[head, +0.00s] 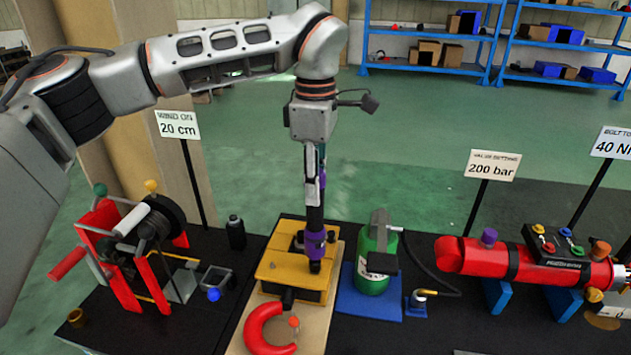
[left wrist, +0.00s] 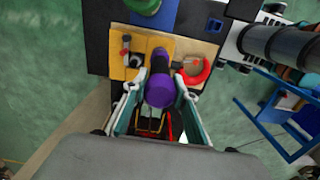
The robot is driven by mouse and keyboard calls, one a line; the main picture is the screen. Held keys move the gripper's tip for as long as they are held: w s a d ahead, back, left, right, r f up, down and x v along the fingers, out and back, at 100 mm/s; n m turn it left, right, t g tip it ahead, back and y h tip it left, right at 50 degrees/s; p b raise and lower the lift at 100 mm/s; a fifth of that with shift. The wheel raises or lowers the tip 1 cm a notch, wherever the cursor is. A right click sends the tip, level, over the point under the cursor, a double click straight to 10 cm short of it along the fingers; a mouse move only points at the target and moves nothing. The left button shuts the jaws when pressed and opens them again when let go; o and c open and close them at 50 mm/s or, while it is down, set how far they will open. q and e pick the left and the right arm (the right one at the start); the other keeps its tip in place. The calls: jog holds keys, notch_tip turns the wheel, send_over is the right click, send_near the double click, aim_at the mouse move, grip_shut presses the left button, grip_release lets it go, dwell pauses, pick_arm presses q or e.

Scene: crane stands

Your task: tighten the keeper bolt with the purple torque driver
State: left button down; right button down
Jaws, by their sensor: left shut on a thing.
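The purple torque driver (head: 316,243) hangs upright below my left gripper (head: 314,195), which is shut on it. In the left wrist view the driver (left wrist: 160,90) shows end-on between the two fingers. Its lower end is over the yellow block (head: 275,272), at the block's right part. I cannot tell whether it touches. A red hook (head: 264,331) lies at the block's near side, and it also shows in the left wrist view (left wrist: 196,75). I cannot make out the keeper bolt; the driver may hide it. My right gripper is not in view.
A red winch frame (head: 105,215) stands left of the block. A green bottle (head: 373,262) on a blue base stands close on the right. A red cylinder (head: 480,258) on blue supports is farther right. Signs on thin posts stand behind, including a 200 bar sign (head: 492,166).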

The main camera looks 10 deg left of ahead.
pick_arm(q)
jog(key=shift+f, duration=0.1)
jog(key=shift+f+p, duration=0.1)
jog(key=shift+p, duration=1.05)
dwell(2.5)
jog(key=shift+f, duration=0.15)
dwell(2.0)
jog(key=shift+r, duration=2.6)
jog(key=shift+s, duration=0.1)
